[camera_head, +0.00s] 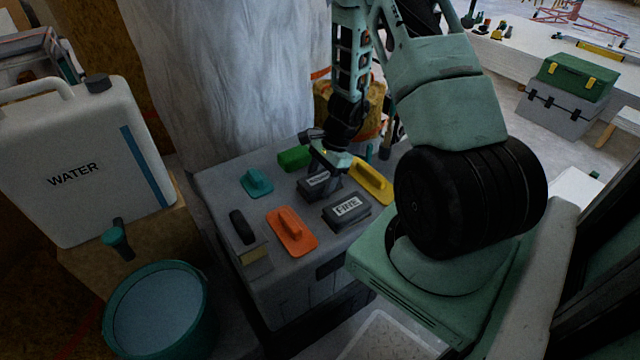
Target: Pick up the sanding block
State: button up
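Two dark grey blocks with pale labels lie on the grey box top. The nearer block (347,208) has a label that seems to read "FINE". The farther block (317,186) lies just behind and left of it, and its label is too small to read. My gripper (327,162) points down right at the farther block, at its back edge. The fingertips are small and dark here, so I cannot tell whether they touch the block or how far apart they are.
An orange float (291,232), teal float (257,182), yellow float (372,184), green block (294,158) and dark-handled tool (242,227) surround the blocks on the grey box (222,183). A water jug (85,165) and teal bucket (160,315) stand left.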

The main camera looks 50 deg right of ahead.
aim_at(321, 178)
notch_tip(321, 178, up, 10)
jog(key=p, duration=0.3)
jog(key=shift+r, duration=0.2)
jog(key=o, duration=0.4)
jog(key=shift+c, duration=1.2)
jog(key=shift+s, duration=0.1)
